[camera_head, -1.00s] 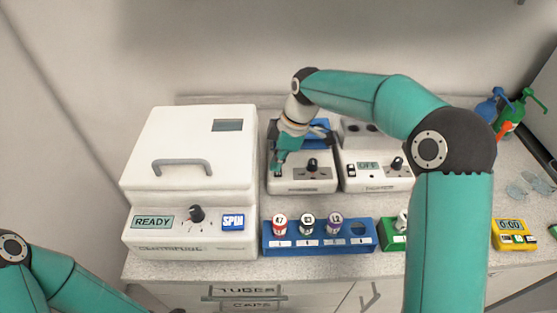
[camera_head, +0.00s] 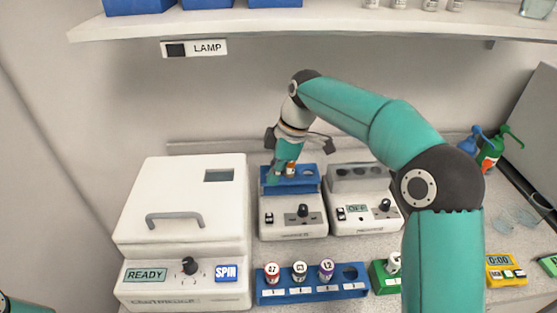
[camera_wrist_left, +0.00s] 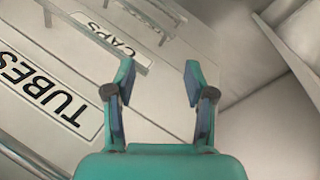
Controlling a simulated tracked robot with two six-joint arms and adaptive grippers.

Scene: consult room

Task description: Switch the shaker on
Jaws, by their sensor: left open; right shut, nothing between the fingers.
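The shaker (camera_head: 293,225) is the white box right of the centrifuge, with a blue top (camera_head: 305,184), a small dark switch (camera_head: 269,218) at its front left and a black knob (camera_head: 303,210). I cannot tell which way the switch is set. My right gripper (camera_head: 274,180) is shut and empty, pointing down over the left part of the blue top, above and behind the switch. It hides part of that top; a small orange and white tube (camera_head: 291,168) shows beside it. My left gripper (camera_wrist_left: 160,85) is open and empty in the left wrist view, before the drawers.
The centrifuge (camera_head: 180,205) reads READY. Another white device (camera_head: 365,215) with a grey block reads OFF, right of the shaker. A blue rack (camera_head: 312,292) with capped tubes stands in front. A shelf (camera_head: 330,25) and LAMP switch (camera_head: 194,49) are above. Drawers face the left wrist view.

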